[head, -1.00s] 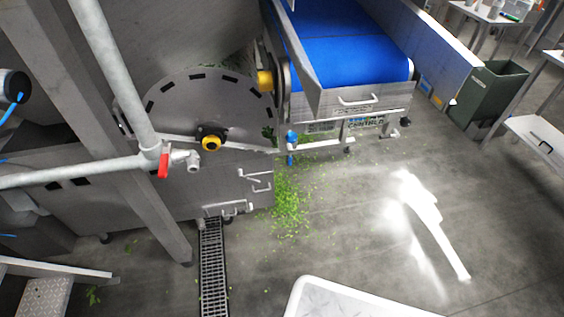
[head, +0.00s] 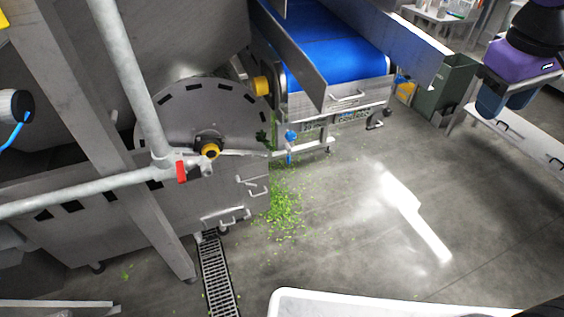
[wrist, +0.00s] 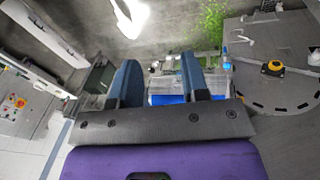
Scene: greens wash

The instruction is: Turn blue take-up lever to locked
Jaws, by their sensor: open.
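The blue take-up lever (head: 290,146) is a small blue part under the near left corner of the blue-belted conveyor (head: 335,45), beside the round steel end plate (head: 225,110). It looks roughly upright. A small blue part that looks like it shows in the wrist view (wrist: 225,58), right of my fingers. My gripper (head: 500,106), purple with dark blue fingers, hangs at the upper right of the head view, well away from the lever. In the wrist view my gripper (wrist: 159,72) has its fingers apart with nothing held; the conveyor's belt shows beyond them.
A galvanised pipe with a red-handled valve (head: 181,171) stands in front of the machine at left. Green leaf scraps (head: 284,212) lie on the floor near a drain grate (head: 217,275). A green bin (head: 447,88) stands right of the conveyor. Open floor lies front right.

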